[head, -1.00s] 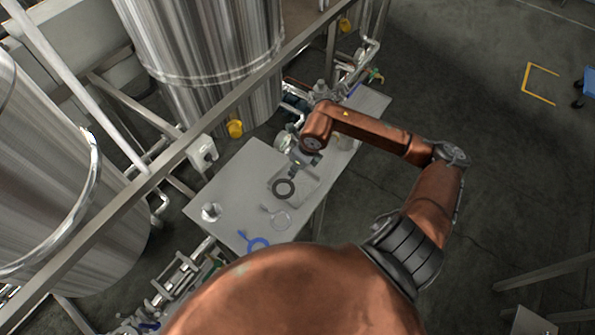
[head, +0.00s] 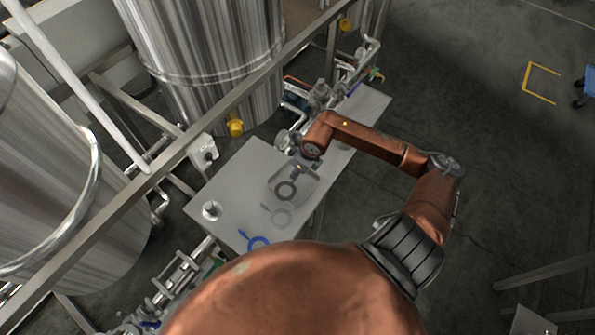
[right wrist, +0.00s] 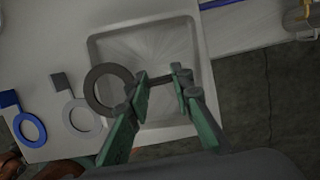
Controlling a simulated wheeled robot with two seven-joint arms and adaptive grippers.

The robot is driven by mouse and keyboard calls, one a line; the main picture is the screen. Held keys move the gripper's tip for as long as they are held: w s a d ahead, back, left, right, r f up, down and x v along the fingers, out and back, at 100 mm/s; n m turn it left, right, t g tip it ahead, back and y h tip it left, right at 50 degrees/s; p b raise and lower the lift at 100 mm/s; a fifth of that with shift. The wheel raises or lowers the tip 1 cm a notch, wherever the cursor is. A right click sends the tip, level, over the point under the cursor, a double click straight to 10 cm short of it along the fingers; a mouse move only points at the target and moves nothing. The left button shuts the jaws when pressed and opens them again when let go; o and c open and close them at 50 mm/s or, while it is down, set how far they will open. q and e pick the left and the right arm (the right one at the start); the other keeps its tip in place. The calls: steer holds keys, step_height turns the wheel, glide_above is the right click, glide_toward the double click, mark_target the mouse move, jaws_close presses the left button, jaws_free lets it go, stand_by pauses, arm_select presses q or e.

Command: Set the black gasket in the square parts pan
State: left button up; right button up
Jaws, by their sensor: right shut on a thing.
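The black gasket (right wrist: 89,88) is a flat dark ring with a straight tab. My right gripper (right wrist: 161,79) has its green fingers shut on the tab. In the right wrist view the ring overlaps the left wall of the square parts pan (right wrist: 206,95), a shallow grey metal pan. In the head view the gasket (head: 286,197) shows over the left part of the pan (head: 313,186), below my right gripper (head: 297,172). Whether the gasket touches the pan is hard to tell. My left gripper is not in view.
A light grey tabbed ring (head: 281,223) and a blue one (head: 258,243) lie on the table (head: 243,180) beside the pan. A small metal cup-like part (head: 211,210) stands at the table's left. Pipes and valves (head: 318,95) run behind the table.

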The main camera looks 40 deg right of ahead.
steer(key=o, duration=0.8)
steer(key=shift+r+p, duration=0.3)
steer(key=shift+p, duration=0.05)
steer(key=b+v, duration=0.1)
steer(key=v, duration=1.1)
steer(key=shift+s, duration=0.15)
